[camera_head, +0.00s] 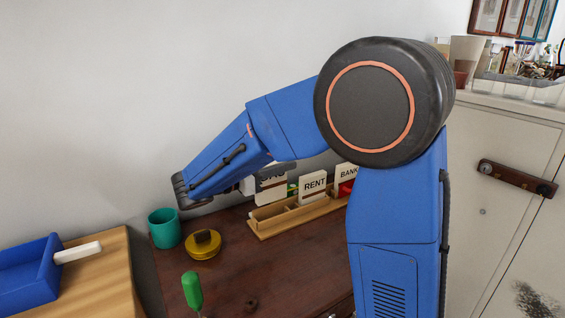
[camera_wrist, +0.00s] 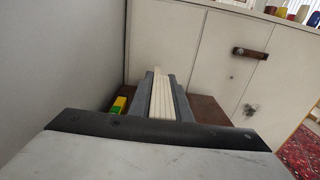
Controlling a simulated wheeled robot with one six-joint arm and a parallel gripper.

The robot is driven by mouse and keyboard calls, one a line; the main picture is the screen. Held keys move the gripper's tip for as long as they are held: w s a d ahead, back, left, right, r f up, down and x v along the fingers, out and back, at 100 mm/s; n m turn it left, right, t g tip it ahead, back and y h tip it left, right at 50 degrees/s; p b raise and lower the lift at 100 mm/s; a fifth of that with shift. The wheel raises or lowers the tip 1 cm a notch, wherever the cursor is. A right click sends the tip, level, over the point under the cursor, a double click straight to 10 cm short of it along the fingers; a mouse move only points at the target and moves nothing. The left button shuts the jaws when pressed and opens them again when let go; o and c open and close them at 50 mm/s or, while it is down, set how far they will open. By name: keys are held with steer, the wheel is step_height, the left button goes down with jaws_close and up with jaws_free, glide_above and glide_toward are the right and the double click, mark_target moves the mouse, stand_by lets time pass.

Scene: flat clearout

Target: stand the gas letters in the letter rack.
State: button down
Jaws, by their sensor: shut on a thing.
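My gripper (camera_wrist: 160,76) is shut on a stack of thin cream letters (camera_wrist: 161,100), which stands on edge between its grey fingers in the wrist view. In the head view my arm hides most of the gripper. The wooden letter rack (camera_head: 262,231) stands on the dark brown desktop, with white cards marked RENT (camera_head: 313,187) and BANK (camera_head: 347,174). A white face lettered GAS (camera_head: 271,184) shows at the rack's left end, its top behind my arm. I cannot tell whether it touches the rack.
A blue tray (camera_head: 30,278) with a white handle lies on the lighter wood at left. A pale cabinet (camera_head: 500,160) stands at right.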

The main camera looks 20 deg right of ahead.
mark_target(282, 187)
steer(key=shift+f, duration=1.95)
steer(key=shift+f, duration=1.75)
stand_by(0.6)
steer(key=c, duration=1.6)
jaws_free()
steer(key=shift+o, duration=0.2)
steer(key=shift+a, duration=0.1)
steer(key=s+a, duration=0.1)
steer(key=a, duration=0.7)
steer(key=s+a, duration=0.2)
steer(key=a, duration=0.7)
steer(key=shift+s, duration=0.25)
steer(key=shift+d, duration=0.1)
